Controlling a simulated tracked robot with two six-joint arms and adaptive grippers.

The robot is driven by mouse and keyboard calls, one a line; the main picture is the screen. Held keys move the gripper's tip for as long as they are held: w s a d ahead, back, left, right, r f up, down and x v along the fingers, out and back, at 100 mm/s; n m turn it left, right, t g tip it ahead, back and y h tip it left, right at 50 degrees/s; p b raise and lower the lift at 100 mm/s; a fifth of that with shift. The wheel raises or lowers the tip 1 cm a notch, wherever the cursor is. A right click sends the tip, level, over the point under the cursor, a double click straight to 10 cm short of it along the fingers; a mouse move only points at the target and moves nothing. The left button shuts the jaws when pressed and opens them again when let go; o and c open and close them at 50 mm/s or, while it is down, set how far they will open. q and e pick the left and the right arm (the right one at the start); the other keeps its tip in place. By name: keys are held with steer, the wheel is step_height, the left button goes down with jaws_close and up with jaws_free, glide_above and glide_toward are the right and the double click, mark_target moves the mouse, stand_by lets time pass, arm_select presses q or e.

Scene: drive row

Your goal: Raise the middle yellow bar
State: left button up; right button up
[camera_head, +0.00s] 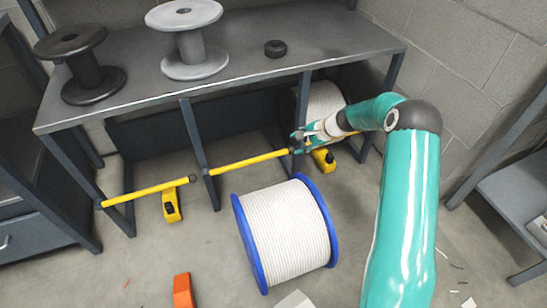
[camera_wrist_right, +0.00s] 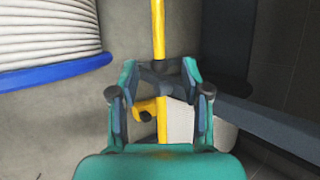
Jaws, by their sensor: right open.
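The middle yellow bar (camera_head: 248,162) runs nearly level across the middle bay of the dark bench, with a dark hinge at its left end. My right gripper (camera_head: 296,144) is at the bar's right end, which it partly hides. In the right wrist view the yellow bar (camera_wrist_right: 158,28) runs up the picture, lined up between the open fingers of the right gripper (camera_wrist_right: 160,72). I cannot tell whether the fingers touch it. My left gripper is not in view.
A left yellow bar (camera_head: 147,192) crosses the left bay. Yellow blocks (camera_head: 171,204) stand on the floor by the bench. A blue-rimmed white reel (camera_head: 287,234) stands in front of the middle bay. Spools (camera_head: 187,40) sit on the bench top (camera_head: 235,62).

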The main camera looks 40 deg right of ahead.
mark_target(275, 153)
steer(key=b+x, duration=0.4)
steer(key=x, duration=0.9)
steer(key=shift+w+f, duration=0.2)
steer(key=shift+f, duration=0.15)
steer(key=shift+r, duration=0.1)
jaws_close()
